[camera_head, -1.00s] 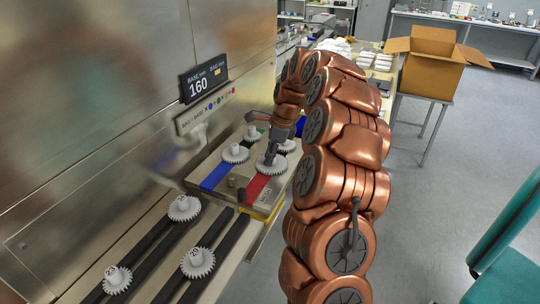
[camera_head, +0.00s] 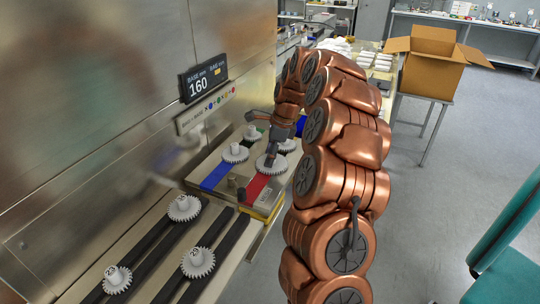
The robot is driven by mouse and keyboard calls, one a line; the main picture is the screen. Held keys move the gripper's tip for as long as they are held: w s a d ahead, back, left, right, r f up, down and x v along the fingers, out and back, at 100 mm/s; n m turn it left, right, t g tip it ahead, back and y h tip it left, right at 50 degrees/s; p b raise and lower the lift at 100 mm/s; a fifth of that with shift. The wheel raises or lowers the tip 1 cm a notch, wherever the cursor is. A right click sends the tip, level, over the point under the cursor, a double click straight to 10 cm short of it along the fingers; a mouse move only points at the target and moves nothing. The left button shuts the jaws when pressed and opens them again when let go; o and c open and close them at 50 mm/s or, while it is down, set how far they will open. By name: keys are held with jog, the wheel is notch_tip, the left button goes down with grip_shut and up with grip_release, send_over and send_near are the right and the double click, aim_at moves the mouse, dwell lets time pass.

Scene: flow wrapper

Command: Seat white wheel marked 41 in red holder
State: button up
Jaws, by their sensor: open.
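A white toothed wheel (camera_head: 265,167) lies at the far end of the red strip (camera_head: 256,187), the red holder; its number is hidden. My gripper (camera_head: 269,158) is just above this wheel, its fingers by the wheel's hub. The jaws are open, though they look small from here. Another white wheel (camera_head: 235,153) sits at the end of the blue strip (camera_head: 214,177). More white wheels sit behind, one at the back (camera_head: 252,132) and one to the right (camera_head: 286,146).
Three loose white wheels, at left (camera_head: 117,279), middle (camera_head: 198,262) and back (camera_head: 184,208), stand on the dark rails in front. A display reading 160 (camera_head: 203,81) stands behind. A cardboard box (camera_head: 426,58) is at the upper right.

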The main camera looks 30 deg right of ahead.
aim_at(280, 163)
jog(key=v, duration=1.1)
jog(key=shift+r, duration=0.35)
jog(key=s+a+n+g, duration=0.1)
jog(key=s+a+n, duration=0.55)
jog(key=a, duration=0.35)
jog(key=s+a+n+g, duration=0.1)
jog(key=s+a+n, duration=0.55)
jog(key=a, duration=0.45)
jog(key=s+a+f+n+h, duration=0.1)
jog(key=s+f+n, duration=0.2)
jog(key=s, duration=0.4)
jog(key=s+a+f+n+g, duration=0.1)
jog(key=s+a+f+n, duration=0.1)
jog(key=s+n, duration=0.3)
jog(key=s+a+f+n+h, duration=0.1)
jog(key=s+f+n, duration=0.3)
jog(key=s, duration=0.7)
jog(key=shift+a+g+h, duration=0.3)
jog(key=shift+a+g, duration=0.1)
jog(key=shift+a, duration=0.3)
